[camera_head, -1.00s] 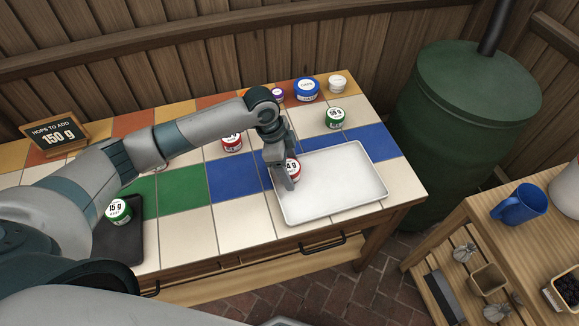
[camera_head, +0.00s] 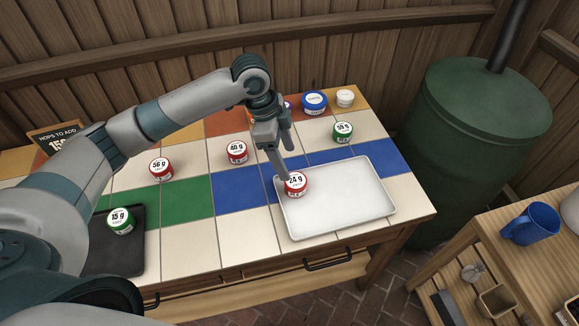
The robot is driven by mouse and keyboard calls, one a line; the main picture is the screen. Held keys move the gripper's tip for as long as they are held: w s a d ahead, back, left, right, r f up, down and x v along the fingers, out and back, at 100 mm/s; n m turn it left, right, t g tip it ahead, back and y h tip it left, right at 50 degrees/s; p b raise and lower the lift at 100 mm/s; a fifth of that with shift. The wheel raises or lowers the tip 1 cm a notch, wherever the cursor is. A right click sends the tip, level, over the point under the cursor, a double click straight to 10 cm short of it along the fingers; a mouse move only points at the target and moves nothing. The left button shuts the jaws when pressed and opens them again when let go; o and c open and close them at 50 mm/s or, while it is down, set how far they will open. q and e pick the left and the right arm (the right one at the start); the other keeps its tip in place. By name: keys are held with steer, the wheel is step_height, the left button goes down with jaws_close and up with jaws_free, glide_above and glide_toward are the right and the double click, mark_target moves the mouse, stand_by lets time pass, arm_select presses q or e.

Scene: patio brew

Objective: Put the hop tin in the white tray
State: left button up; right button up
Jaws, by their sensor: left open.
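A red-and-white tin marked 24 g (camera_head: 295,185) stands upright in the left part of the white tray (camera_head: 350,215), near its back left corner. My left gripper (camera_head: 284,172) is open just above and behind that tin, pointing down, with nothing between its fingers. Whether a finger still touches the tin is hard to tell. Other hop tins stand on the tiled table: a red 56 g tin (camera_head: 161,168), a red 40 g tin (camera_head: 237,152) and a green tin (camera_head: 343,132) at the back right. A green 15 g tin (camera_head: 121,221) sits on the black tray. My right gripper is not in view.
The black tray (camera_head: 120,257) lies at the front left. A blue tin (camera_head: 314,102) and a white tin (camera_head: 345,98) stand at the back edge. My arm partly covers the hops sign (camera_head: 57,139). A side table with a blue mug (camera_head: 530,227) is at right. Most of the white tray is bare.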

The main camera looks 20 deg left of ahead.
arm_select(q)
steer(key=shift+a+r, duration=0.15)
steer(key=shift+r, duration=0.5)
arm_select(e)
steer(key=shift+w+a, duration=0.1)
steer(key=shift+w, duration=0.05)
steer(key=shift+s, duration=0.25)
